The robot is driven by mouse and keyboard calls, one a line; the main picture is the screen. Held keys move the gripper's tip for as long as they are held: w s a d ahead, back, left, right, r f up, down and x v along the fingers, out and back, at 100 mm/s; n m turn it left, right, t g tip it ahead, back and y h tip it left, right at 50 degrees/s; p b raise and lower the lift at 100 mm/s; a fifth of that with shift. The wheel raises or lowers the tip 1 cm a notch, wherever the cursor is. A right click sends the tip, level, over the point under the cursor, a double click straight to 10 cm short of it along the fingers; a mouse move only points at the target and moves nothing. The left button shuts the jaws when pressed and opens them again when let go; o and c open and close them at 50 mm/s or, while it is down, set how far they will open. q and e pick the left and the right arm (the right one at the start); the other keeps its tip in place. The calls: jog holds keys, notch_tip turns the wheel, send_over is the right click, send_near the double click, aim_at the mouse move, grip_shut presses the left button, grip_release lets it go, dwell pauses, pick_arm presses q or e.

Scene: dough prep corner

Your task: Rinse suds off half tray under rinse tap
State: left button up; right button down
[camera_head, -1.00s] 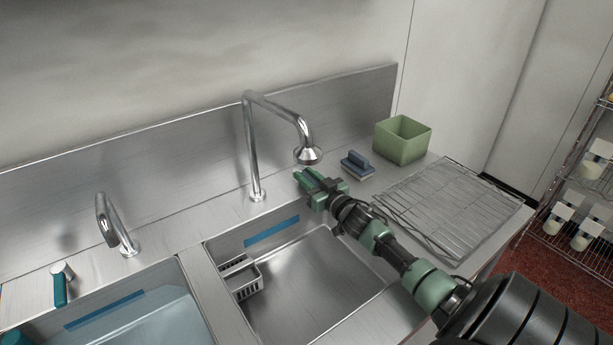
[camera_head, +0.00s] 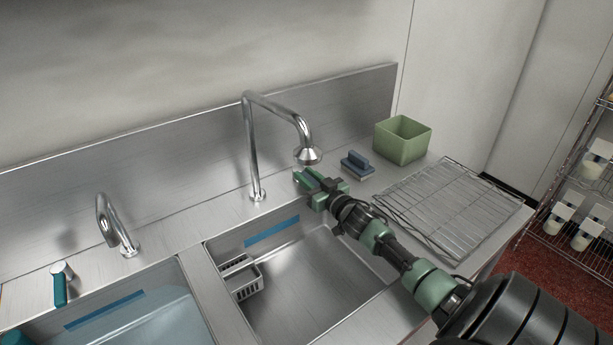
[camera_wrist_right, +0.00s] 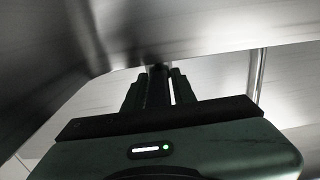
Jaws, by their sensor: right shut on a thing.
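The rinse tap (camera_head: 281,108) is a tall chrome spout bent over to a wide round head. No water shows below it. My right gripper (camera_head: 308,181) is just below and beside the tap head, over the back rim of the right sink. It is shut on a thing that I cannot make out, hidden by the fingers. In the right wrist view the fingers (camera_wrist_right: 157,88) are close together against bright metal surfaces. I cannot make out a separate half tray or suds; the right sink (camera_head: 310,290) shows bare, shiny metal.
A small light caddy (camera_head: 244,281) hangs in the right sink. The left sink (camera_head: 140,325) holds water, with a short tap (camera_head: 115,225) behind. Right of my gripper are a blue scrubber (camera_head: 357,165), a green bin (camera_head: 403,140) and a wire rack (camera_head: 450,205).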

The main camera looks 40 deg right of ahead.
jog(key=shift+w+d+r+y, duration=0.1)
jog(key=shift+d+r+y, duration=0.15)
jog(key=shift+r, duration=0.25)
jog(key=shift+f+n+y, duration=0.1)
jog(key=shift+n+y, duration=0.35)
jog(key=shift+n, duration=0.15)
jog(key=c, duration=1.5)
grip_release()
jog(key=shift+o, duration=1.1)
jog(key=shift+w, duration=0.15)
jog(key=shift+w+f, duration=0.1)
jog(key=shift+f, duration=0.2)
jog(key=s, duration=0.7)
jog(key=shift+s, duration=0.4)
jog(key=shift+a, duration=0.1)
